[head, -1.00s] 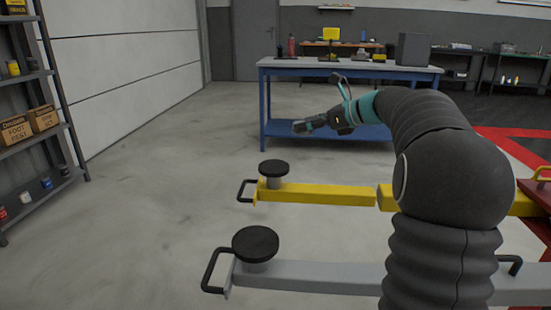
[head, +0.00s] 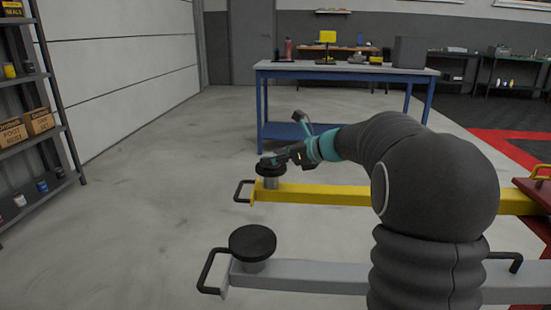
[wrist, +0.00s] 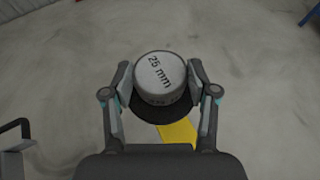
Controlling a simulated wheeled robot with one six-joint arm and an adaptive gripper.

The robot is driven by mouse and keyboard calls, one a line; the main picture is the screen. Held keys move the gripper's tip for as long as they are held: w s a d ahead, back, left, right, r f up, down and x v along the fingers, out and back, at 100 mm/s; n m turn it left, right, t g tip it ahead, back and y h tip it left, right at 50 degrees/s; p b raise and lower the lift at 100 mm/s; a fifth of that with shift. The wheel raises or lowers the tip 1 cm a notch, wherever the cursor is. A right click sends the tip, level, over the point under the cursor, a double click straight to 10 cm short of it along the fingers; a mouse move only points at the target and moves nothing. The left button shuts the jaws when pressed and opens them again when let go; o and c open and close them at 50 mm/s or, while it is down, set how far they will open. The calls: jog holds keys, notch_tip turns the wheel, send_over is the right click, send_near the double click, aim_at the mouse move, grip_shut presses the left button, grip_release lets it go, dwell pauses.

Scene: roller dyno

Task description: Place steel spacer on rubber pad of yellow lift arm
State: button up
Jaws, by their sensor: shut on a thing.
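The steel spacer (wrist: 160,72) is a short grey cylinder marked "25 mm". In the wrist view my gripper (wrist: 160,85) is shut on it, one finger on each side. The black rubber pad (wrist: 165,117) shows beneath the spacer, mostly covered by it. In the head view my gripper (head: 267,160) is right over the pad of the yellow lift arm (head: 325,195), at the arm's left end. The spacer is hard to make out there. I cannot tell whether it touches the pad.
A grey lift arm (head: 310,276) with its own black pad (head: 252,242) lies nearer, in front of the yellow one. A blue workbench (head: 345,70) stands behind. A shelf (head: 30,80) stands at the left. The floor between is clear.

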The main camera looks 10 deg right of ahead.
jog(key=shift+f, duration=0.15)
jog(key=o, duration=1.3)
jog(key=shift+o, duration=0.2)
jog(key=shift+r, duration=0.3)
jog(key=v, duration=1.2)
jog(key=shift+f, duration=0.15)
